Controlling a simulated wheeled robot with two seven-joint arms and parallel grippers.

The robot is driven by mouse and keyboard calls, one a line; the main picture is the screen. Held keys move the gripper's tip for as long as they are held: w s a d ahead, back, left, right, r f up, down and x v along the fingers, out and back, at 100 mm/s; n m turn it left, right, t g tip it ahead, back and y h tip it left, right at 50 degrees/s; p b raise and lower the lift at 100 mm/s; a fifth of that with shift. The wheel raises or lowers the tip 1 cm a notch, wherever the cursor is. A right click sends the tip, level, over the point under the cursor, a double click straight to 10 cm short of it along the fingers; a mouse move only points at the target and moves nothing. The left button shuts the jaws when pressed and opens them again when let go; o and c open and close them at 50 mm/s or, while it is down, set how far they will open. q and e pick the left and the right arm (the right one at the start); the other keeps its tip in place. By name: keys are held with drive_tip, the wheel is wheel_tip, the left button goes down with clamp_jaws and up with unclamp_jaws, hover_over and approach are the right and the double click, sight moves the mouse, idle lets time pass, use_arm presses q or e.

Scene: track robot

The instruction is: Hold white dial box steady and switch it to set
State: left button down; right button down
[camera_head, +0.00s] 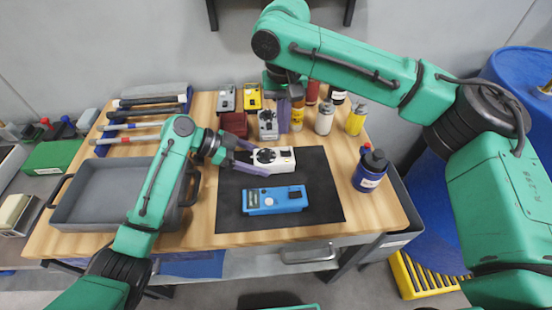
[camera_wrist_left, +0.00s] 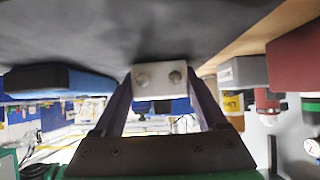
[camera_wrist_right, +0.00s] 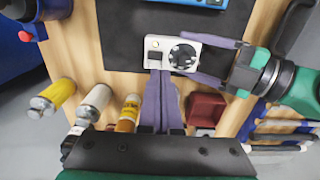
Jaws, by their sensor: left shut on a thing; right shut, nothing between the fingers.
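The white dial box (camera_head: 285,153) lies on the black mat with its black dial facing up. My left gripper (camera_head: 254,157) comes in from the left and is shut on the dial end of the box, one finger along each long side. In the left wrist view the box end (camera_wrist_left: 160,72) with two screw heads sits between the fingers. The box also shows in the right wrist view (camera_wrist_right: 153,57). My right gripper (camera_wrist_right: 162,73) is shut and empty, its fingertips close to the box's long edge beyond the mat; I cannot tell whether they touch. The dial's setting is too small to read.
A blue box (camera_head: 275,199) lies nearer on the black mat (camera_head: 318,175). Grey, yellow and dark red boxes and several bottles stand at the back. A blue bottle (camera_head: 370,172) stands at right. A grey tray (camera_head: 105,205) fills the left side. The mat's right part is clear.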

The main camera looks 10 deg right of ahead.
sight(282, 153)
wheel_tip(282, 153, down, 6)
drive_tip(key=shift+w+r, duration=0.1)
drive_tip(key=shift+r, duration=0.05)
idle(2.0)
drive_tip(key=shift+f, duration=0.85)
drive_tip(key=shift+r, duration=3)
use_arm(q)
unclamp_jaws()
